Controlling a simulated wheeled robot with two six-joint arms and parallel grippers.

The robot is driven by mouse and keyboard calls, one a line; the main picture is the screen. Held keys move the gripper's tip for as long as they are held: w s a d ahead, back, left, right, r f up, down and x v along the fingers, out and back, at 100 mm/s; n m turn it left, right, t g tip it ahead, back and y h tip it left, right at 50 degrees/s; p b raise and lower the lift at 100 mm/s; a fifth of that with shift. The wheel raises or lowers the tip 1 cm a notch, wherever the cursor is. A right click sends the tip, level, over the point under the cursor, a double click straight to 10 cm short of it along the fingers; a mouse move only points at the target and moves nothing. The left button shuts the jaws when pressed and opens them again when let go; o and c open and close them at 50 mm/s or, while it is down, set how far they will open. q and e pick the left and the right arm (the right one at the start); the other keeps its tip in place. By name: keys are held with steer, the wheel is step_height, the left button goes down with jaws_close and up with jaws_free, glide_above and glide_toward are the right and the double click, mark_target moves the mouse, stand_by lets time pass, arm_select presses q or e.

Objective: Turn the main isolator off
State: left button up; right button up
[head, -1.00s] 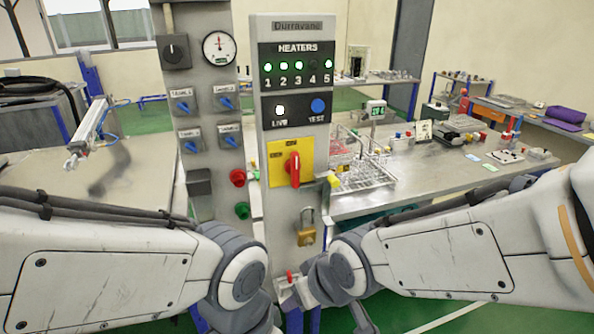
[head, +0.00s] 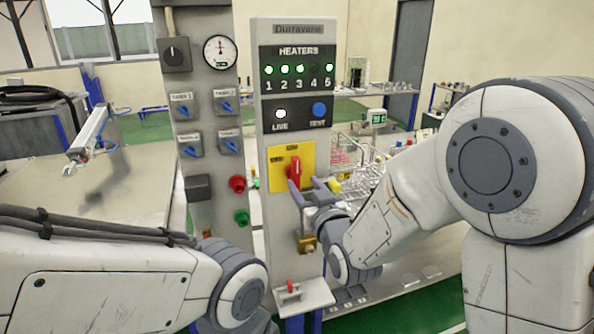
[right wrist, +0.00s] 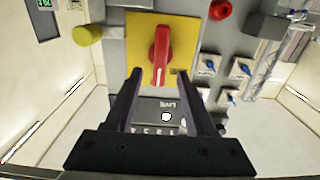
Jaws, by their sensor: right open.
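The main isolator is a red rotary handle (head: 293,172) on a yellow plate (head: 279,159), on the front of the grey Durravane panel (head: 259,210). The handle stands about upright; the plate's small labels are not readable. My right gripper (head: 308,188) is open, just in front of the handle's lower right. In the right wrist view, the red handle (right wrist: 161,55) lies in line with the gap between the open fingers (right wrist: 159,76), near their tips; I cannot tell whether they touch it. My left arm shows at lower left, its gripper out of view.
A brass padlock (head: 307,244) hangs below the isolator. A yellow knob (head: 334,187) is close right of my gripper. Red (head: 237,184) and green (head: 241,217) buttons are on the panel at left. The LIVE lamp (head: 281,114) is lit. A wire rack (head: 365,180) stands behind.

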mark_target(294, 179)
steer(key=p+x, duration=0.1)
steer(key=x, duration=0.3)
steer(key=shift+w+r, duration=0.1)
steer(key=shift+w, duration=0.2)
steer(key=shift+p+x, duration=0.45)
steer(key=shift+x, duration=0.35)
jaws_close()
steer(key=shift+a+f+n+b, duration=0.1)
steer(key=shift+f+n+b, duration=0.2)
steer(key=shift+n+b, duration=0.5)
steer(key=n+b, duration=0.3)
steer(key=b, duration=0.1)
steer(key=n+b, duration=0.4)
steer(key=shift+s+a+f, duration=0.15)
steer(key=shift+a, duration=0.1)
steer(key=n+b, duration=0.3)
steer(key=n, duration=0.2)
steer(key=shift+a+f+b, duration=0.1)
steer(key=shift+b, duration=0.25)
arm_select(q)
step_height(294, 179, down, 13)
steer(key=b, duration=0.2)
arm_select(e)
steer(key=shift+n, duration=2.2)
